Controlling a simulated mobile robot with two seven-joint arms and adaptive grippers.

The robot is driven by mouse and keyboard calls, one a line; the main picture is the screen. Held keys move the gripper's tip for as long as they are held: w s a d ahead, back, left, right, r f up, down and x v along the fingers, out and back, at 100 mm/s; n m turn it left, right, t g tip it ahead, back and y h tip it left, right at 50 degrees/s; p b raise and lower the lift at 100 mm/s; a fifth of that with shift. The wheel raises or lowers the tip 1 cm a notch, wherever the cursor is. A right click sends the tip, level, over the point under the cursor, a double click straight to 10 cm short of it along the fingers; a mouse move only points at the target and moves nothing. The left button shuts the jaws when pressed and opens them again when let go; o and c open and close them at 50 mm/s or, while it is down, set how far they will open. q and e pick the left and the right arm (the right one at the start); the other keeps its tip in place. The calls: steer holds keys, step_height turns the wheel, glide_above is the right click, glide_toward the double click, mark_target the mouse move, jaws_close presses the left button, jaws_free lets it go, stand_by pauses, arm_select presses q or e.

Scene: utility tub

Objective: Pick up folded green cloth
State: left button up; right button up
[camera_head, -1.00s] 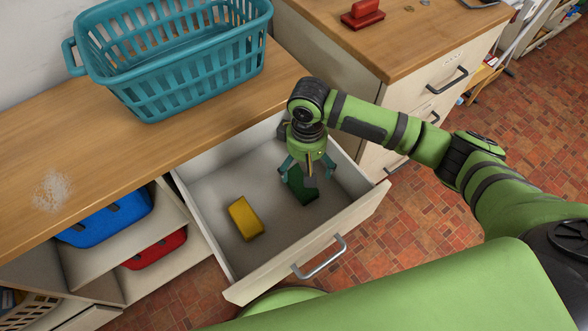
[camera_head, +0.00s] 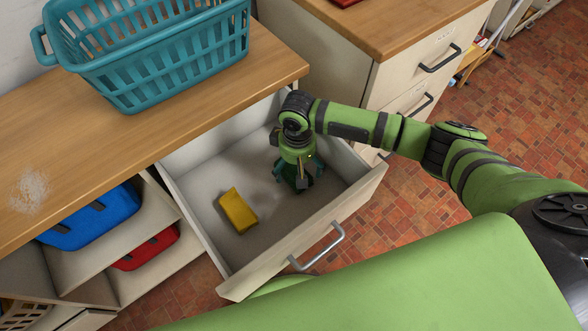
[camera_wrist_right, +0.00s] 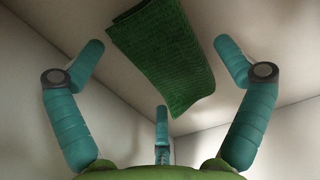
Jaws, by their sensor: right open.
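The folded green cloth (camera_wrist_right: 165,60) lies in the open drawer and shows large in the right wrist view, between the spread fingers but touching none that I can make out. In the head view only a dark green bit of it (camera_head: 312,168) shows beside my right gripper (camera_head: 298,178), which hides the rest. My right gripper is open, pointing down inside the drawer over the cloth; its teal fingers (camera_wrist_right: 160,110) are apart in the wrist view. My left gripper is not in view.
A yellow block-like item (camera_head: 238,210) lies in the drawer to the left of the gripper. The drawer's walls and front panel (camera_head: 310,238) surround the gripper. A teal basket (camera_head: 165,60) stands on the wooden counter above.

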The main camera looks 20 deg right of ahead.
steer(key=c, duration=1)
step_height(320, 180, up, 10)
steer(key=shift+r+p, duration=0.1)
steer(key=shift+p, duration=0.4)
steer(key=shift+c, duration=0.2)
